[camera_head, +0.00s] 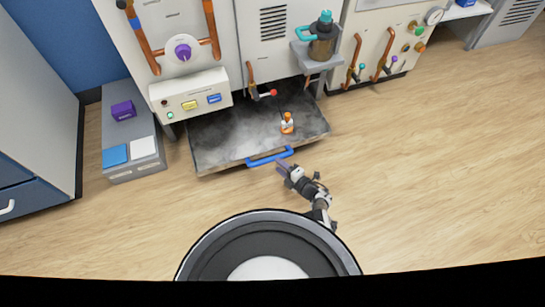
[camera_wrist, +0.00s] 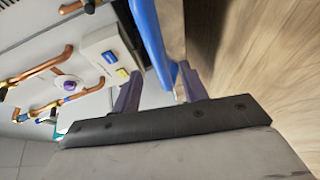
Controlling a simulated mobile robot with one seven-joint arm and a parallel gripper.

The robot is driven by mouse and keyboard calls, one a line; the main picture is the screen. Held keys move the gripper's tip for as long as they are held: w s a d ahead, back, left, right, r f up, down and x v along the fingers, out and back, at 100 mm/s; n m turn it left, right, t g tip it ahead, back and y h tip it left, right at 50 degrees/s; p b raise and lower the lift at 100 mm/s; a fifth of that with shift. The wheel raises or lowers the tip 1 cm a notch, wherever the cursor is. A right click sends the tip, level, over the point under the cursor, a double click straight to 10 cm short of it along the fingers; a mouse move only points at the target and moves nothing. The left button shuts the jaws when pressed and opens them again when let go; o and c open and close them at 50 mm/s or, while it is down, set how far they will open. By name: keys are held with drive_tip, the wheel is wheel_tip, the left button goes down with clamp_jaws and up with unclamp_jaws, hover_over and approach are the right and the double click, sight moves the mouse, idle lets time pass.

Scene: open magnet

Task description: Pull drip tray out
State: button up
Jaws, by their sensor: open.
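The drip tray (camera_head: 215,145) is a wide, dark grey, stained pan low at the front of the machine. A blue bar handle (camera_head: 269,156) is on its front edge. An orange and white bottle (camera_head: 287,123) stands on the tray. My gripper (camera_head: 283,167) is open, close in front of the handle's right part. In the wrist view, the blue handle (camera_wrist: 148,35) reaches down between the two purple-grey fingers of my gripper (camera_wrist: 160,86). I cannot tell whether either finger touches it.
A low grey cabinet (camera_head: 147,166) with a purple box stands left of the tray. A red-tipped valve (camera_head: 268,95) hangs over the tray. A teal-topped jug (camera_head: 321,42) sits on a shelf at right. Wooden floor in front of the tray is clear.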

drive_tip(key=p+v, duration=0.1)
drive_tip(key=v, duration=0.5)
drive_tip(key=shift+s+p, duration=0.15)
drive_tip(key=shift+p, duration=0.15)
drive_tip(key=shift+d, duration=0.1)
